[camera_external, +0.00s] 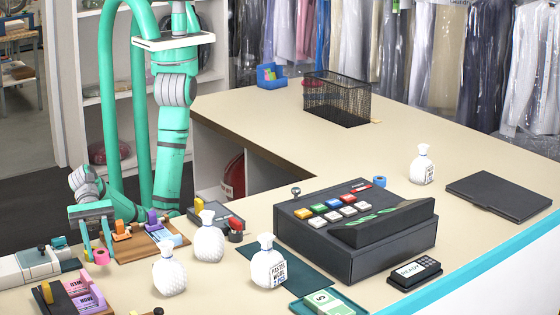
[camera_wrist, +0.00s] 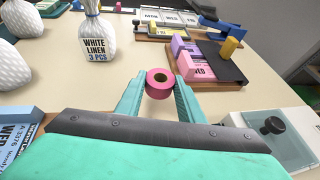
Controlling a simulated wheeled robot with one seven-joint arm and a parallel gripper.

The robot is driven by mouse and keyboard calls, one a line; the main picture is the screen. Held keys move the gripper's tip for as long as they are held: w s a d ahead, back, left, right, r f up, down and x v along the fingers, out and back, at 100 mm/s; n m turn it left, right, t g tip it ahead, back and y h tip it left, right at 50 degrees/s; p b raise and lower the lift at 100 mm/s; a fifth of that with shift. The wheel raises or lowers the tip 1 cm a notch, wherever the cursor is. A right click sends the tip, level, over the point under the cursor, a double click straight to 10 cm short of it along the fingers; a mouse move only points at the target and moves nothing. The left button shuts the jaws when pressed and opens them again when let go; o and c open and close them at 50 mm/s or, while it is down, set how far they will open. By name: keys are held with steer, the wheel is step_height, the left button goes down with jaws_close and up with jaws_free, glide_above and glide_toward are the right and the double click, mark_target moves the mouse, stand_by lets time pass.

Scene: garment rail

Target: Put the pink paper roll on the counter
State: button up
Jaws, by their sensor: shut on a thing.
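The pink paper roll (camera_wrist: 159,84) is between the two fingertips of my gripper (camera_wrist: 158,90) in the wrist view. The fingers are shut on it from both sides, and its hollow core faces the camera. In the external view my gripper (camera_external: 96,252) is at the lower left with the pink paper roll (camera_external: 101,256) at its fingertips. The roll appears close to the counter surface; I cannot tell whether it touches. The cream counter (camera_external: 290,119) runs across the scene, with bare surface (camera_wrist: 130,70) around the roll in the wrist view.
A tag board (camera_wrist: 215,60) with pink and purple blocks lies nearby. A wooden board (camera_external: 140,246) sits beside my gripper. A black register (camera_external: 350,235) stands further right.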

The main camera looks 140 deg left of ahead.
mark_target(103, 270)
steer(key=shift+f, duration=1.85)
steer(key=shift+f, duration=0.15)
steer(key=o, duration=1)
steer(key=shift+s+d, duration=0.1)
steer(key=shift+r, duration=0.2)
steer(key=v, duration=1.1)
steer(key=shift+s+r, duration=0.2)
steer(key=shift+s, duration=0.15)
